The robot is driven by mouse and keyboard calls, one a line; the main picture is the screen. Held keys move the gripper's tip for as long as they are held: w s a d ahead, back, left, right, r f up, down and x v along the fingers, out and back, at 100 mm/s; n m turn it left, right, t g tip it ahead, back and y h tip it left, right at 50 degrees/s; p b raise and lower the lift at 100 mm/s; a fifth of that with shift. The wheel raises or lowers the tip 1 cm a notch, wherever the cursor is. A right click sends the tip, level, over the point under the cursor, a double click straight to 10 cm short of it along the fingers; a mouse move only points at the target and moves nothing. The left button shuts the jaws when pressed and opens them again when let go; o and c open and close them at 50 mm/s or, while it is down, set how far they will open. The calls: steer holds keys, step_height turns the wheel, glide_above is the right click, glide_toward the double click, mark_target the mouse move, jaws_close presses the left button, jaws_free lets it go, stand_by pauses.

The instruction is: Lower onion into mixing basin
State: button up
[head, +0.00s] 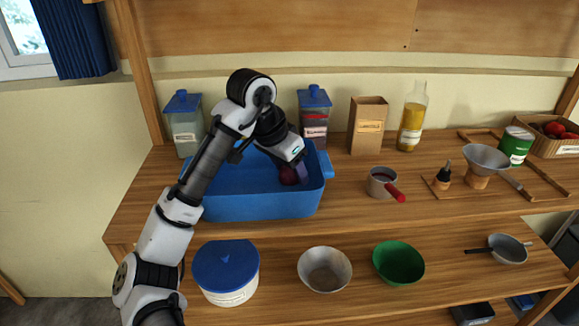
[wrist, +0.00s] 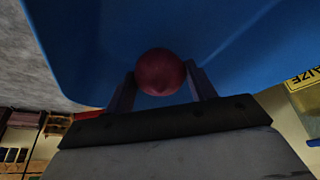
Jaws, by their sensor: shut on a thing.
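The red onion (wrist: 161,72) is round and dark red, between the two fingers of my gripper (wrist: 162,88) in the wrist view. In the head view the onion (head: 288,175) shows below my gripper (head: 296,172), inside the outline of the blue mixing basin (head: 262,206). My gripper is shut on the onion. The basin is rectangular, with a handle at its right end, on the upper shelf. Its blue wall also fills much of the wrist view (wrist: 235,30). I cannot tell whether the onion touches the basin floor. My arm hides part of the basin's left side.
Behind the basin stand two blue-lidded canisters (head: 186,125) (head: 314,118). To the right are a cardboard box (head: 367,126), an oil bottle (head: 412,118) and a red-handled pot (head: 381,182). Bowls (head: 325,269) (head: 398,263) and a lidded tub (head: 226,277) stand on the lower shelf.

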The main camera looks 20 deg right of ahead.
steer(key=shift+f+b, duration=0.45)
steer(key=shift+f, duration=0.45)
stand_by(0.3)
stand_by(0.4)
steer(key=o, duration=1.1)
